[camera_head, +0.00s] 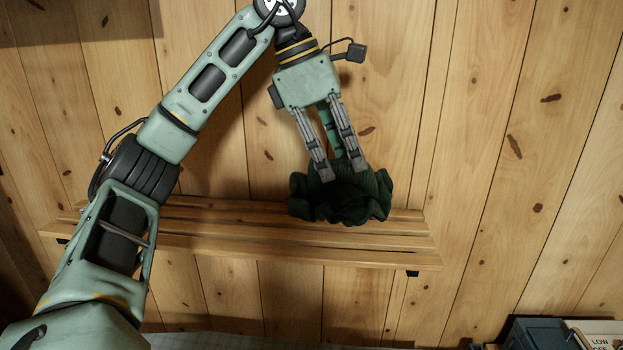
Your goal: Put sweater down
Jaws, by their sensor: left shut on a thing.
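A dark green, crumpled sweater (362,202) is at the right part of a slatted wooden shelf (290,246) on the wall. My left gripper (341,170) points down from above, with its fingertips at the top of the sweater. It is shut on the sweater, the fingers apart with cloth between them. The sweater overlaps the shelf slats in the view; I cannot tell whether its underside rests on them. My right gripper is not in view.
The shelf is bare to the left of the sweater, partly behind my left arm. A pine plank wall (530,130) stands right behind it. A dark blue-grey box-like object (542,334) is at the bottom right corner, below the shelf.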

